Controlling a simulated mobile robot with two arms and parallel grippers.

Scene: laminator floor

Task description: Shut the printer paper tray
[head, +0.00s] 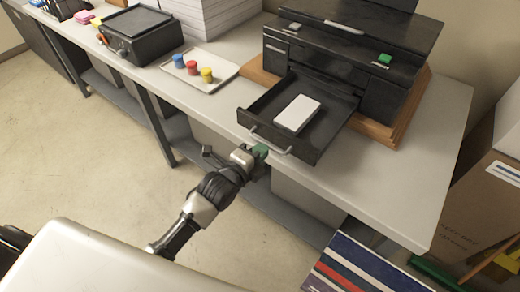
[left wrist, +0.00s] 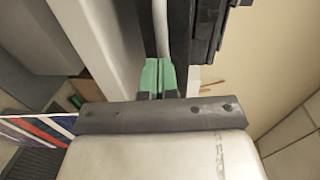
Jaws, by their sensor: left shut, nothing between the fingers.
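The black printer (head: 345,62) stands at the back of the table on a wooden board. Its paper tray (head: 326,138) is pulled out toward the front, with a white stack of paper (head: 297,114) lying in it. A grey bar handle (head: 268,143) runs along the tray's front. My left gripper (head: 260,151) is shut and empty, its green fingertips close to the tray front by the handle. In the left wrist view the green fingertips (left wrist: 158,78) are together, just below the light handle bar (left wrist: 161,30); I cannot tell whether they touch. My right gripper is not in view.
A white tray (head: 222,82) with blue, red and yellow pots lies left of the printer. A black machine (head: 135,36) and paper stacks (head: 213,14) stand farther left. A cardboard box (head: 485,205) is at the right. The tabletop right of the paper tray (head: 385,187) is clear.

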